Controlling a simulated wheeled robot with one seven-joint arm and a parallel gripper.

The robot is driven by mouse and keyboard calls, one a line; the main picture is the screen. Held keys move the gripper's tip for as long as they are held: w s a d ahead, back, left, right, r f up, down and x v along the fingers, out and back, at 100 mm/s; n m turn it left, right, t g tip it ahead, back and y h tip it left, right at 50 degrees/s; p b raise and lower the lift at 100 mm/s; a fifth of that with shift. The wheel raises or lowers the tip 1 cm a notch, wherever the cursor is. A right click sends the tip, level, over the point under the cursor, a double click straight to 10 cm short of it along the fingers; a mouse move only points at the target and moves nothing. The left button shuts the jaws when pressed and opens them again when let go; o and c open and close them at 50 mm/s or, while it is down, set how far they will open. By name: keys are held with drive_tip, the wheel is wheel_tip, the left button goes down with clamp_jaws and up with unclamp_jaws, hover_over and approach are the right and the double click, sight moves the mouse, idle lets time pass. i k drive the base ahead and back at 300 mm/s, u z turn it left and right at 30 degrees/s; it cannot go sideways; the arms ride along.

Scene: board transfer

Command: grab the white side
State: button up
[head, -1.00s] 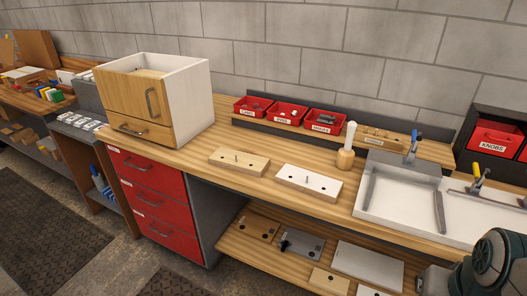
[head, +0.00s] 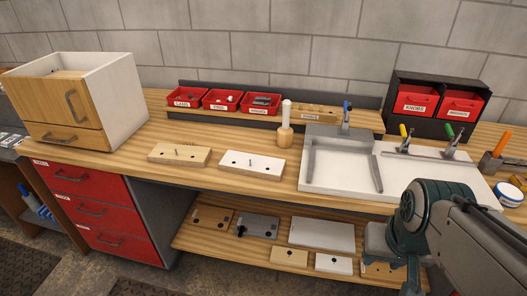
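Several white pieces could be the white side. A white board with dark holes and a small peg (head: 252,163) lies flat on the workbench, right of a similar wooden board (head: 179,155). A larger plain white panel (head: 322,234) lies on the lower shelf, with a small white block with holes (head: 334,263) in front of it. The cabinet on the bench also has a white side wall (head: 118,95). My arm enters at the lower right, close to the shelf's right end. My gripper's fingers do not show, and nothing is seen held.
A white tray-like fixture with clamps (head: 340,188) fills the bench's right part. A mallet (head: 285,130) stands beside the white board. Red bins (head: 221,102) line the back. The lower shelf (head: 200,240) also holds wooden and grey boards. Bench in front of the cabinet is clear.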

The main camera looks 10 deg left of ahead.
sight(265, 167)
drive_tip(key=u, duration=2.05)
drive_tip(key=i, duration=1.8)
drive_tip(key=z, duration=3.2)
